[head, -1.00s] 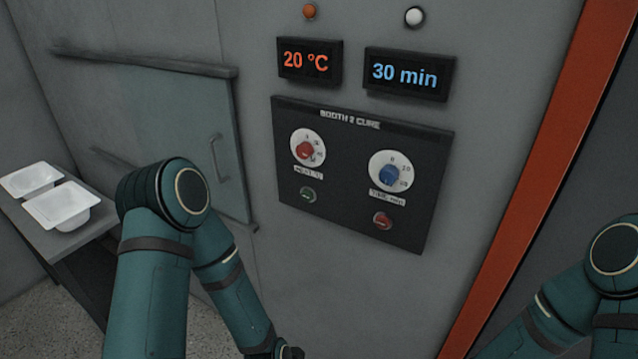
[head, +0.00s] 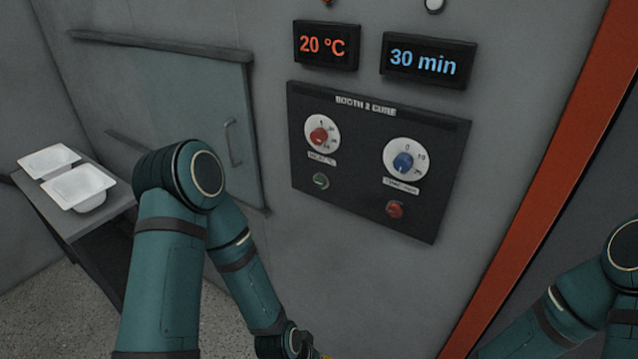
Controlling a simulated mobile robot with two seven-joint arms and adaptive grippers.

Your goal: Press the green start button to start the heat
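The green start button (head: 321,181) is on the dark "BOOTH 2 CURE" panel (head: 350,195), below the red-knobbed dial (head: 319,136). A red button (head: 395,209) is to its right, below the blue-knobbed dial (head: 403,163). The displays above read 20 °C (head: 325,45) in orange and 30 min (head: 425,61) in blue. My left arm comes in from the left and its wrist is at the bottom edge, below the panel and apart from it. The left gripper's fingers are cut off by the frame. My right arm shows at the lower right; its gripper is out of view.
A grey sliding door (head: 190,105) with a handle is left of the panel. Two white tub shells (head: 80,186) sit on a grey table (head: 95,220) at the left. An orange-red upright post (head: 545,175) stands to the right. The wall below the panel is clear.

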